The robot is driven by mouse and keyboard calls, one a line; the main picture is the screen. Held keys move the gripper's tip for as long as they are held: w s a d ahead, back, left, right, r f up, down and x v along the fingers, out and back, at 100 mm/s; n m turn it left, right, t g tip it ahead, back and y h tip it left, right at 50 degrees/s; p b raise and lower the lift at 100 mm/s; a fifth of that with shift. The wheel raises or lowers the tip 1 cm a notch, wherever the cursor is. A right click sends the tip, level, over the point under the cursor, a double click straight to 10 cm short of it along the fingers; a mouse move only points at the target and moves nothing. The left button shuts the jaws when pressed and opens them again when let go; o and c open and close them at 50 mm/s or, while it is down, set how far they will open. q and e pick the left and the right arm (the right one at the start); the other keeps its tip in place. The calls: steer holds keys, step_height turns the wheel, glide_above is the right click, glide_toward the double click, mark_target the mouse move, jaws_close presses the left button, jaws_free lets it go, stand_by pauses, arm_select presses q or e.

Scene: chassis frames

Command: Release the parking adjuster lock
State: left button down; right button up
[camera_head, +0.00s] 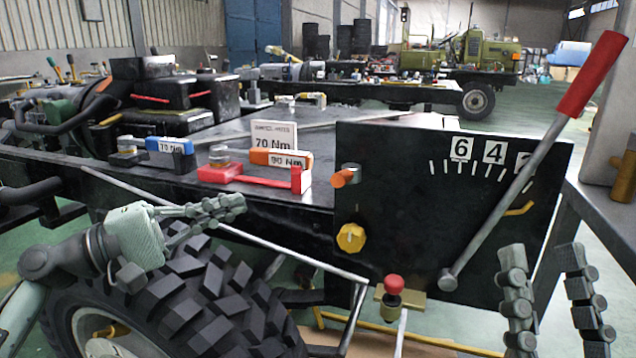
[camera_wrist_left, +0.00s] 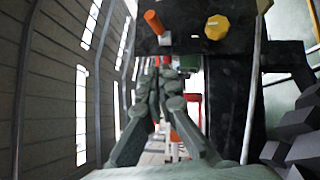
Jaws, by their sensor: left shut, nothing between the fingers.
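No part is labelled as the parking adjuster lock, so I cannot tell which control it is. A black panel (camera_head: 420,215) carries an orange-tipped knob (camera_head: 344,178), a yellow knob (camera_head: 351,237) and a long lever with a red grip (camera_head: 594,72). A red-topped knob (camera_head: 394,284) stands on a brass bracket at the panel's lower edge. My left gripper (camera_head: 238,203) is shut and empty, left of the panel and apart from it. The left wrist view shows its fingers (camera_wrist_left: 160,68) together, with the orange knob (camera_wrist_left: 153,21) and yellow knob (camera_wrist_left: 217,27) beyond. My right gripper (camera_head: 543,256) is open and empty, right of the red-topped knob.
A big black tyre (camera_head: 175,300) lies below my left gripper. A grey rod (camera_head: 230,230) slants in front of the chassis. Torque tools and a 70 Nm card (camera_head: 273,138) rest on the chassis top. A grey post (camera_head: 608,150) stands at the right.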

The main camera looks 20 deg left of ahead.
mark_target(345, 176)
arm_select(q)
steer(key=shift+d, duration=0.1)
steer(key=s+d+p+x, duration=0.2)
steer(key=x, duration=1)
steer(key=shift+w+d+r, duration=0.2)
steer(key=shift+w+r, duration=0.05)
steer(key=shift+w, duration=0.1)
arm_select(e)
steer(key=shift+w+a+f+g+h, duration=0.1)
steer(key=shift+w+a+f+g, duration=0.3)
steer(key=shift+f+g, duration=0.3)
steer(key=shift+w+a+f+g+h, duration=0.1)
steer(key=shift+w+a+f+g, duration=0.15)
steer(key=shift+w+f+g, duration=0.35)
steer(key=shift+w+a+f+g+h, duration=0.1)
steer(key=shift+w+a+f+g, duration=0.2)
steer(key=shift+f+g, duration=0.5)
arm_select(q)
steer(key=shift+p, duration=0.3)
arm_select(e)
steer(key=shift+f, duration=0.1)
